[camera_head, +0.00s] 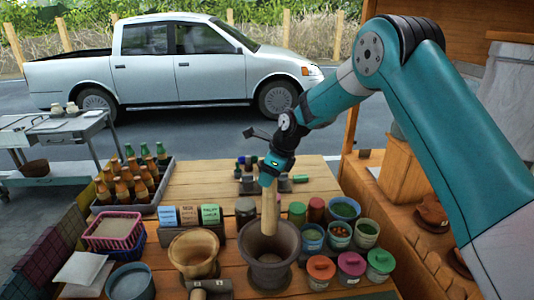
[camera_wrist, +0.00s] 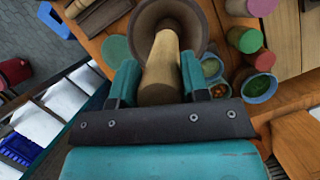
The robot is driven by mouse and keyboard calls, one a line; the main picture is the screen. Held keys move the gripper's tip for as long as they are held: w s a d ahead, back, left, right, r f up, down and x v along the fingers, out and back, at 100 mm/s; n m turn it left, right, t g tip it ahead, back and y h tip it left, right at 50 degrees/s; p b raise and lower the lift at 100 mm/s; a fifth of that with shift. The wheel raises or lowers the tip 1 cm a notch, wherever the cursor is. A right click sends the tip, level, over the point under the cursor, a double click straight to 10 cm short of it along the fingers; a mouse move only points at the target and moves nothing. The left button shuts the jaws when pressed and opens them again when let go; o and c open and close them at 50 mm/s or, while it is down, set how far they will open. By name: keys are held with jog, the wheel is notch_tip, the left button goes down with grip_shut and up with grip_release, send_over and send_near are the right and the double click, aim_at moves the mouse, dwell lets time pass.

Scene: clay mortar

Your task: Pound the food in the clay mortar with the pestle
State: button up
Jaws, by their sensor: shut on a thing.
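My gripper (camera_head: 274,168) is shut on a pale wooden pestle (camera_head: 270,208) and holds it nearly upright. In the wrist view the pestle (camera_wrist: 160,65) sits between the two teal fingers of my gripper (camera_wrist: 158,85). The pestle's lower end is inside the mouth of the dark grey-brown clay mortar (camera_head: 268,276), which stands upright on the table. The mortar's rim (camera_wrist: 203,22) shows around the pestle in the wrist view. The food in the mortar cannot be made out, and whether the pestle touches the bottom is hidden.
A lighter wooden mortar (camera_head: 195,253) stands left of the clay mortar. Lidded jars (camera_head: 320,270) and open bowls of ingredients (camera_head: 340,233) crowd its right side. A bottle crate (camera_head: 133,187), a pink basket (camera_head: 113,230) and a grey-blue bowl (camera_head: 131,282) are at left.

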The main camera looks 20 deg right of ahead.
aim_at(268, 212)
notch_tip(268, 212, down, 18)
jog(key=b, duration=1.2)
jog(key=shift+s, duration=0.1)
notch_tip(268, 212, up, 5)
jog(key=p, duration=0.4)
jog(key=shift+r, duration=0.2)
jog(key=shift+f, duration=0.2)
jog(key=shift+f+b, duration=0.3)
jog(key=shift+f, duration=0.05)
jog(key=shift+f+b, duration=1.25)
jog(key=shift+f, duration=1.05)
grip_shut()
